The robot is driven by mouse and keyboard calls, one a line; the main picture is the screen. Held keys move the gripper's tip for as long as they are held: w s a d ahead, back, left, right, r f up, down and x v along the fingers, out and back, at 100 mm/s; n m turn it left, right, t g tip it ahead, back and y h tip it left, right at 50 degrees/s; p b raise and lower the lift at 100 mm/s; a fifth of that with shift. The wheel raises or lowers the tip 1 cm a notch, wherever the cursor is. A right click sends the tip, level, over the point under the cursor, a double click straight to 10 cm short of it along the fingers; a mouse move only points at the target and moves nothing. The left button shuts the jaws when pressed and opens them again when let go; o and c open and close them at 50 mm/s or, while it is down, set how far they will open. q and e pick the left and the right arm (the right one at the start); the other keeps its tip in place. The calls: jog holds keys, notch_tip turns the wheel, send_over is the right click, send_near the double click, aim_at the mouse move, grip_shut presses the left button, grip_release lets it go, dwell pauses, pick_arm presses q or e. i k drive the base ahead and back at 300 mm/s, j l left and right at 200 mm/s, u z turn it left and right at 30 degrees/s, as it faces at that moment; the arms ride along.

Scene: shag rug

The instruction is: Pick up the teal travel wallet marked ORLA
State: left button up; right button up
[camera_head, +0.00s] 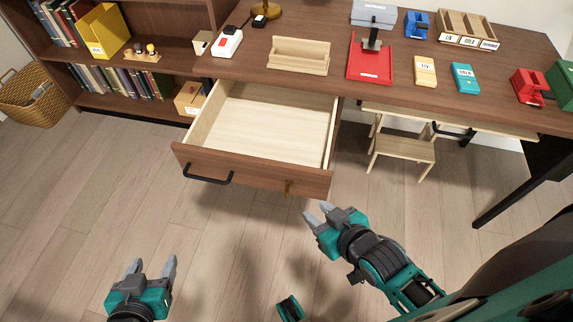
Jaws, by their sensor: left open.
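A teal travel wallet (465,78) lies flat on the wooden desk at the right, with a pale label near its top; the lettering is too small to read for sure. A cream-yellow wallet (425,71) of similar shape lies just left of it. My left gripper (153,264) is open and empty, low over the floor at the lower left, far from the teal wallet. My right gripper (318,211) is in front of the drawer, below the desk top; its fingers look apart and hold nothing. Neither gripper touches a wallet.
An open, empty drawer (262,127) juts out from the desk (240,62). A red tray (371,68) stands left of the wallets; a red holder (528,87) and green box (561,84) stand right.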

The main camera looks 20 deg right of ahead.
aim_at(466, 81)
jog(key=z, duration=1.8)
jog(key=l+u, duration=0.1)
jog(key=u, duration=1.05)
jog(key=l+u, duration=0.95)
jog(key=k+l+u, duration=0.1)
jog(key=l+u, duration=0.15)
jog(key=l, duration=0.15)
jog(key=k+l+u, duration=0.1)
jog(key=l+u, duration=0.2)
jog(key=k+l+u, duration=0.15)
jog(key=l, duration=0.3)
jog(key=k+l+u, duration=0.1)
jog(key=k+l, duration=0.2)
jog(key=l, duration=0.15)
